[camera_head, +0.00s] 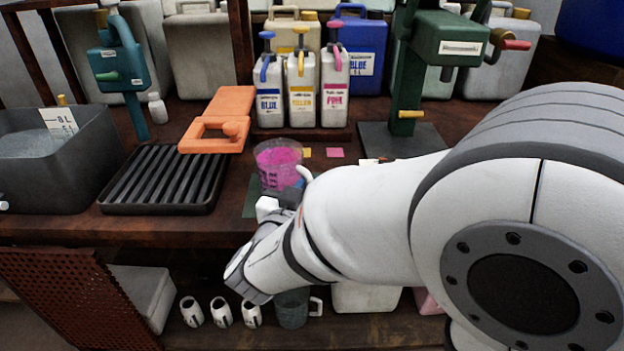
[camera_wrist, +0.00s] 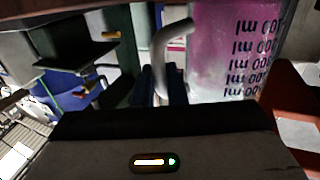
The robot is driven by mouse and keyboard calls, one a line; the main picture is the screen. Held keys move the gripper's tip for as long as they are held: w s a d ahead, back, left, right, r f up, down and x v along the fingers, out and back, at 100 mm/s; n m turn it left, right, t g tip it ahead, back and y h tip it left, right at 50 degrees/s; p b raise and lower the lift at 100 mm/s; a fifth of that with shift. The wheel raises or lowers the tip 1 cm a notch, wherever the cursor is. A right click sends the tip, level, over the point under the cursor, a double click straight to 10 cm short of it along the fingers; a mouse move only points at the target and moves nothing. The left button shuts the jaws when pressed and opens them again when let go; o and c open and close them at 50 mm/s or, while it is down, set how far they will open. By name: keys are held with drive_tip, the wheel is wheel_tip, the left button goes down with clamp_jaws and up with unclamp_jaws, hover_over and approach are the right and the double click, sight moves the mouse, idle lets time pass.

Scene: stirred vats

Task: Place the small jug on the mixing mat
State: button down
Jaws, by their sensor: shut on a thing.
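The small jug (camera_head: 277,165) is clear, holds pink stuff and has a pale handle; its millilitre marks show upside down in the wrist view (camera_wrist: 225,50). My gripper (camera_wrist: 163,85) is shut on the jug's handle (camera_wrist: 168,45). In the head view my wrist and arm cover most of my gripper and the lower right of the jug. A dark green mat (camera_head: 249,203), which looks like the mixing mat, shows at the jug's lower left, mostly hidden. The jug looks upright, over or beside this mat; I cannot tell whether it touches it.
A black ribbed rack (camera_head: 165,180) and an orange board (camera_head: 218,120) lie left of the jug. Blue, yellow and pink pump bottles (camera_head: 300,90) stand behind it. A green dispenser (camera_head: 408,90) stands at right. Small cups (camera_head: 221,312) stand on the lower shelf.

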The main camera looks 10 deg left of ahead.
drive_tip(key=shift+f, duration=0.15)
drive_tip(key=c, duration=1.5)
unclamp_jaws()
drive_tip(key=shift+o, duration=0.2)
drive_tip(key=shift+r, duration=0.2)
drive_tip(key=shift+s+a, duration=0.1)
drive_tip(key=shift+s, duration=0.2)
drive_tip(key=s+a+p, duration=0.1)
drive_tip(key=s+p, duration=0.1)
drive_tip(key=s, duration=0.9)
drive_tip(key=shift+s+a+p, duration=0.2)
drive_tip(key=shift+a+p, duration=0.05)
drive_tip(key=shift+p, duration=0.1)
